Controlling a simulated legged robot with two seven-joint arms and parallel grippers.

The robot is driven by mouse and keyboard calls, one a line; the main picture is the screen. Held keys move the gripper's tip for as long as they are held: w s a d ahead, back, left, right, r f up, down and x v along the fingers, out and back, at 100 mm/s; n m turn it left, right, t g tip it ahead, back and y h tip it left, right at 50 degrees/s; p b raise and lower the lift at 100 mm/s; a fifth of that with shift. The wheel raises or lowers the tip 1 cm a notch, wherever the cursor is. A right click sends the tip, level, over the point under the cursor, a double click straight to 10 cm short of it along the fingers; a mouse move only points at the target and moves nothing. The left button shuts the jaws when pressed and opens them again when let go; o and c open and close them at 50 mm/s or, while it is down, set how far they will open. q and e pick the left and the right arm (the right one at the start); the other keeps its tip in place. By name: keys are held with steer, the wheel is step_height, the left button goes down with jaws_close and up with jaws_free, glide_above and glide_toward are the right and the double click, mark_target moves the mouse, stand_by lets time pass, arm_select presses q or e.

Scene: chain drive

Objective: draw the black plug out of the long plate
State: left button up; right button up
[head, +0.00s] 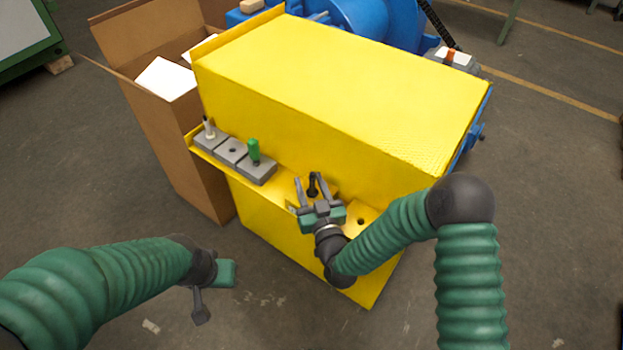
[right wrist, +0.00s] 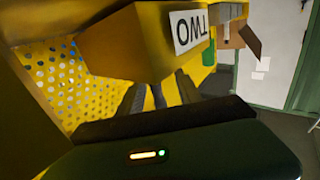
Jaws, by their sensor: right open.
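The black plug (head: 313,185) stands upright at the yellow plate (head: 371,217) on the front ledge of the yellow housing. The plate's middle is hidden behind my right gripper, and a hole shows in its right part. My right gripper (head: 313,182) is open, with one finger on each side of the black plug. I cannot tell whether the fingers touch it. In the right wrist view a dark upright piece, seemingly the plug (right wrist: 158,96), shows between the two fingers (right wrist: 158,92). My left gripper (head: 205,298) hangs low at the left, away from the plate; its jaws are unclear.
Grey blocks on the ledge bear a green-handled plug (head: 254,151) and a pale pin (head: 209,128). The large yellow housing (head: 340,85) rises behind. An open cardboard box (head: 165,135) stands left. A label reading "TWO" (right wrist: 190,30) shows on a yellow block.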

steer(key=shift+w, duration=0.1)
steer(key=shift+d+r, duration=0.15)
steer(key=shift+d, duration=0.3)
steer(key=shift+c, duration=0.2)
steer(key=c, duration=0.5)
steer(key=shift+a, duration=0.35)
jaws_close()
arm_select(q)
steer(key=shift+d+r, duration=0.2)
arm_select(e)
steer(key=shift+d, duration=0.1)
